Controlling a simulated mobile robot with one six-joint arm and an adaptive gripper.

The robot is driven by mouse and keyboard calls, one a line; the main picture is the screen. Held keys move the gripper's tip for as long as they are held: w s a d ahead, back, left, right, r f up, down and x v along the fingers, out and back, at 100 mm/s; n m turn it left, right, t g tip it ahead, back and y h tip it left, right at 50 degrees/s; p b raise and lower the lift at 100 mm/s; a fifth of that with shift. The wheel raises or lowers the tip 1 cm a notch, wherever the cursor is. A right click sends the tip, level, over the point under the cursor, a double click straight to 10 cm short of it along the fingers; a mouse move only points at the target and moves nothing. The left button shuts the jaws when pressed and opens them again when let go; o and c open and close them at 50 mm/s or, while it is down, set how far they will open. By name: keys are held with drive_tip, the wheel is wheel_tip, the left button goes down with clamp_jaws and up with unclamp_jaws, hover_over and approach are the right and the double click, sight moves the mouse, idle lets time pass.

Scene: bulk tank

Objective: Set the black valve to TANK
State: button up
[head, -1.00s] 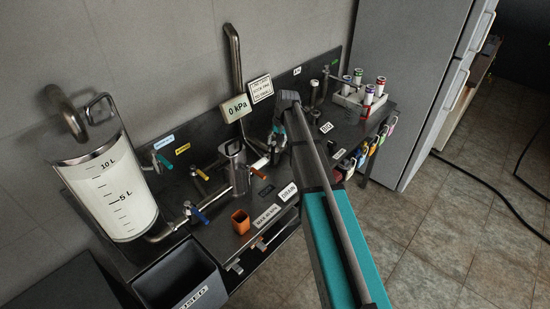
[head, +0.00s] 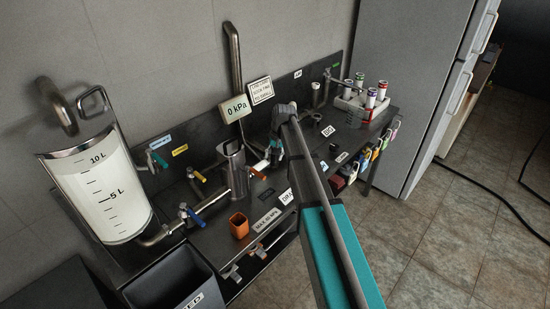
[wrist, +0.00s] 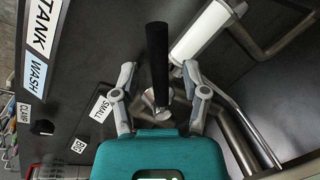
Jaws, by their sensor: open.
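The black valve handle (wrist: 157,60) stands out in the middle of the wrist view, above a metal valve body. My gripper (wrist: 159,72) is open, with one finger on each side of the handle in that view. I cannot tell whether either finger touches it. A white TANK label (wrist: 42,24) lies at the upper left, with a blue WASH label (wrist: 35,74) just below it. In the head view my gripper (head: 274,150) is over the rear middle of the bench, and my arm hides the black valve.
A milk vessel (head: 105,190) stands at the left. A rack of tubes (head: 350,103) sits at the right. A metal pipe (wrist: 245,115) runs right of my gripper.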

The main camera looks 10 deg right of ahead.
drive_tip(key=shift+c, duration=0.2)
clamp_jaws()
drive_tip(key=shift+d, duration=0.15)
drive_tip(key=shift+a, duration=0.25)
drive_tip(key=shift+d, duration=0.2)
